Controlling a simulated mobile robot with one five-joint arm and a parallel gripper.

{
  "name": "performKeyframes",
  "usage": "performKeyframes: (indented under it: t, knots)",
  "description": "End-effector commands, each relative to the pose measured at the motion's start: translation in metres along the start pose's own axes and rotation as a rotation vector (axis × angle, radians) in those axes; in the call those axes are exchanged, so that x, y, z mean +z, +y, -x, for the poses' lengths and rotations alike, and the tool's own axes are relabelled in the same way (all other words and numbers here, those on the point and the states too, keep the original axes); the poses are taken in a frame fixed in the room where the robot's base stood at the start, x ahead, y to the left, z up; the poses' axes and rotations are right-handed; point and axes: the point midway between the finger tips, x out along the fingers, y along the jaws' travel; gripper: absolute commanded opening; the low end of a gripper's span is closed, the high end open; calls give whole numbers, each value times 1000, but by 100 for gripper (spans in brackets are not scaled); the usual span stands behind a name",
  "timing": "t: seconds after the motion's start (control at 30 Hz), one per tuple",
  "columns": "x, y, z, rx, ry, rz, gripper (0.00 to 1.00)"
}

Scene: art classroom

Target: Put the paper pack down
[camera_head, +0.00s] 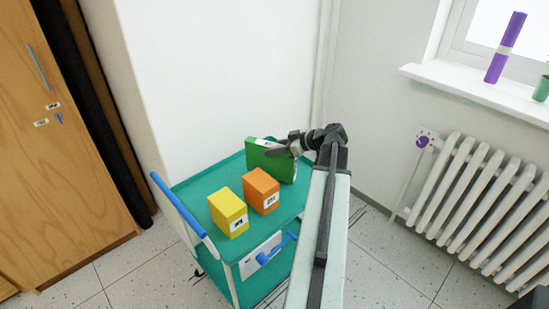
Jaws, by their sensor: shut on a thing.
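A green pack with a white label, which looks like the paper pack (268,163), is upright at the back of the teal cart's top (192,196). My gripper (280,149) is shut on the upper right part of the green pack. The pack's lower edge appears at or just above the cart top; I cannot tell whether it touches. My arm comes in from the bottom right and hides the cart's right side.
A yellow box (229,213) and an orange box (261,191) stand in front of the pack. A radiator (470,205) and a windowsill with a purple roll (505,48) are at right. A wooden cabinet (60,150) is at left. Bare floor shows around the cart.

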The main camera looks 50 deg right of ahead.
Motion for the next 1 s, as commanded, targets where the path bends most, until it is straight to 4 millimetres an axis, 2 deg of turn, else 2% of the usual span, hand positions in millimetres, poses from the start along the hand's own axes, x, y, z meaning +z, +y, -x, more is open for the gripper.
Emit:
performKeyframes:
  t: [0.03,0.1,0.47,0.5,0.57,0.87,0.93,1.0]
  knots:
    - [14,0,-8,0,2,0,0]
    - [18,0,-11,0,2,0,0]
    - [18,0,-11,-1,2,0,0]
    - [18,0,-10,-1,0,1,41]
    - [18,0,-10,-1,0,1,54]
    - [16,-1,-10,-1,0,1,54]
    - [12,-1,-7,-1,0,1,54]
    - [12,0,5,0,0,0,54]
